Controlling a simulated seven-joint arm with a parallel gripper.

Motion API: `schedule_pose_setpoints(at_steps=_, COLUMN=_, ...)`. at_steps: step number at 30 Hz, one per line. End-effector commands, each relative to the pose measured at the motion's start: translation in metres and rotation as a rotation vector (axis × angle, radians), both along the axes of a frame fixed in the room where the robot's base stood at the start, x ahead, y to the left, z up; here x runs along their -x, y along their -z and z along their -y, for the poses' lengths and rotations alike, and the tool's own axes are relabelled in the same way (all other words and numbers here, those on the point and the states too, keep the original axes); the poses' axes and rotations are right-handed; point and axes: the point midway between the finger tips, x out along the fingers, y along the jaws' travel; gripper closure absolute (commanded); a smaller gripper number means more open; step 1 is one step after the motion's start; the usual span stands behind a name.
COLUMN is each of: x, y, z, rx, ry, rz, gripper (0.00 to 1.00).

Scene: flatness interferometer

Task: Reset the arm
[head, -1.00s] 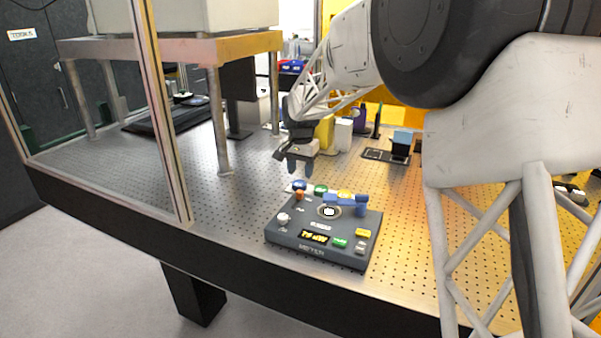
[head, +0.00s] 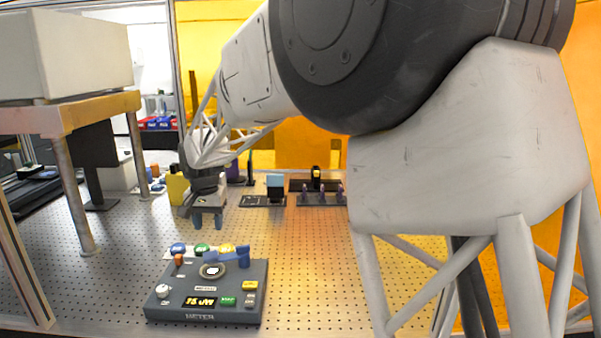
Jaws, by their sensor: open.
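My gripper (head: 207,222) hangs from my arm above the perforated table, pointing down. Its two fingers are apart with nothing between them. It is behind and above the dark meter box (head: 206,317), clear of it. The meter box has a lit yellow display (head: 199,301), a blue lever-like part (head: 228,258) on top, a round white port (head: 212,271), and blue, green and yellow round parts along its back edge.
A raised platform (head: 75,112) on metal legs carries a white box at left. Behind my gripper stand a yellow bottle (head: 177,187), a light-blue block (head: 275,181) on a dark plate, and a dark holder (head: 322,200). The perforated table (head: 300,260) is bare right of the meter box.

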Motion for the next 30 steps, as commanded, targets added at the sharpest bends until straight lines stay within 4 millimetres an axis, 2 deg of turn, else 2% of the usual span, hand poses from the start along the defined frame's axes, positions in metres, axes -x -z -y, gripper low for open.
schedule_pose_setpoints(at_steps=1, x=0.005, y=-0.007, z=0.017, rx=-0.003, ry=0.003, rz=0.005, gripper=0.53)
schedule_pose_setpoints(at_steps=3, x=0.011, y=-0.015, z=0.038, rx=-0.005, ry=0.005, rz=0.011, gripper=0.53)
schedule_pose_setpoints(at_steps=13, x=0.051, y=-0.043, z=0.130, rx=-0.014, ry=0.007, rz=0.042, gripper=0.53)
schedule_pose_setpoints(at_steps=21, x=0.094, y=-0.057, z=0.199, rx=-0.016, ry=0.010, rz=0.066, gripper=0.53)
schedule_pose_setpoints(at_steps=30, x=0.148, y=-0.064, z=0.267, rx=-0.016, ry=0.011, rz=0.095, gripper=0.53)
